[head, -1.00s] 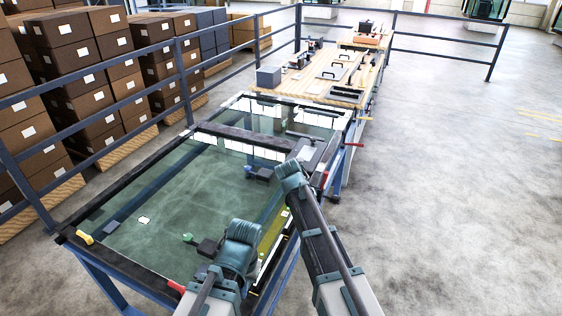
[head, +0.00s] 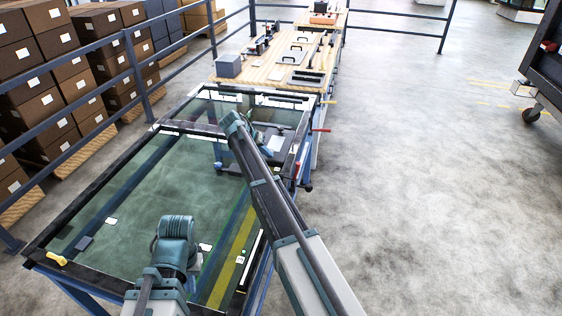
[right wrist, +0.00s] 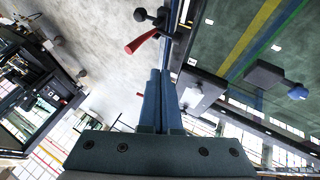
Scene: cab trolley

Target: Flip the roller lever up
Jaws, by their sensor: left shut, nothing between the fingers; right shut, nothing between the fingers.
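A red-handled lever (right wrist: 143,42) sticks out from the trolley's side in the right wrist view, with a black knob beside it. A second, smaller red handle shows beyond it; it also shows in the head view (head: 321,130). I cannot tell which is the roller lever. My right gripper (right wrist: 160,76) is shut and empty, its tips a little short of the nearer red handle and apart from it in the picture. My left arm is over the near part of the glass trolley top (head: 130,205); its fingertips are hidden in the head view.
On the glass are a dark block (right wrist: 264,75) with a blue knob (right wrist: 297,92). A yellow handle (head: 56,258) sits at the near left corner. A wooden bench (head: 265,70) with tools stands beyond. Railings run on the left. The floor (head: 420,190) on the right is open.

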